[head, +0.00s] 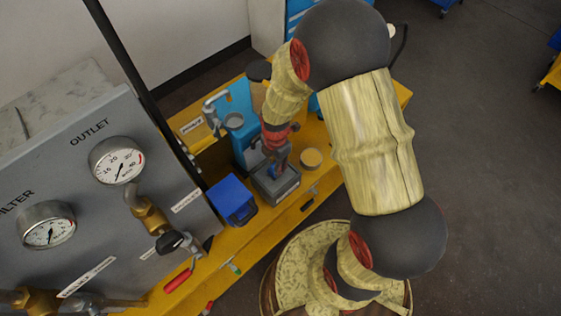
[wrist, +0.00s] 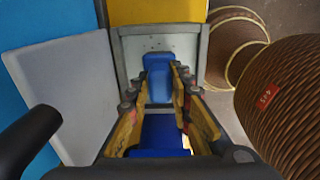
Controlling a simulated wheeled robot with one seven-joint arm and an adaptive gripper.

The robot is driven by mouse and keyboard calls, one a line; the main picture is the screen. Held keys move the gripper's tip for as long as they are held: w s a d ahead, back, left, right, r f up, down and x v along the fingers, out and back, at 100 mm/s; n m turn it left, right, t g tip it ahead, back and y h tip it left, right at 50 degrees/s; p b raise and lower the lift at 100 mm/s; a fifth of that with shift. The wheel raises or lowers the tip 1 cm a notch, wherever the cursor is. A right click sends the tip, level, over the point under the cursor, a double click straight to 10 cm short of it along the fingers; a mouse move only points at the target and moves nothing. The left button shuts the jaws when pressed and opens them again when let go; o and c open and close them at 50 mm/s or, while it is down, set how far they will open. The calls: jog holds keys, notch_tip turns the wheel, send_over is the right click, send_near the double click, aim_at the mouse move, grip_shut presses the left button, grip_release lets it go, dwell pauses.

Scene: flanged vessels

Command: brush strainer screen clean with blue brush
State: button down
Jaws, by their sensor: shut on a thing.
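My gripper (wrist: 162,85) is shut on the blue brush (wrist: 159,66), which shows between the yellow fingers in the wrist view. More blue shows lower down between the fingers. In the head view my gripper (head: 277,150) points down over a grey open-topped tray (head: 274,196) on the yellow bench. The brush's lower end is over or inside this tray (wrist: 205,60). The tray's pale floor shows a few small dark specks. I cannot make out the strainer screen for certain; the gripper hides part of the tray.
A blue box (head: 232,200) stands left of the tray on the yellow bench (head: 265,236). A round tan-topped item (head: 311,158) sits right of it. A blue machine (head: 240,100) stands behind. A grey gauge panel (head: 90,190) fills the left. Small tools lie near the front edge.

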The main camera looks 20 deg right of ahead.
jog(key=shift+s+a+f, duration=0.15)
jog(key=shift+s+a, duration=0.15)
jog(key=shift+a, duration=0.05)
jog(key=shift+s+a, duration=0.15)
jog(key=shift+a, duration=0.05)
jog(key=shift+s+a+p, duration=0.15)
jog(key=shift+s+a, duration=0.1)
jog(key=shift+a, duration=0.4)
jog(key=shift+s+a+p, duration=0.15)
jog(key=shift+s+a, duration=0.1)
jog(key=shift+a, duration=0.4)
jog(key=shift+w+d+r, duration=0.15)
jog(key=shift+w+d, duration=0.25)
jog(key=shift+d, duration=0.35)
jog(key=shift+w+d+r, duration=0.1)
jog(key=shift+w+d, duration=0.3)
jog(key=shift+d, duration=0.35)
jog(key=shift+d, duration=0.1)
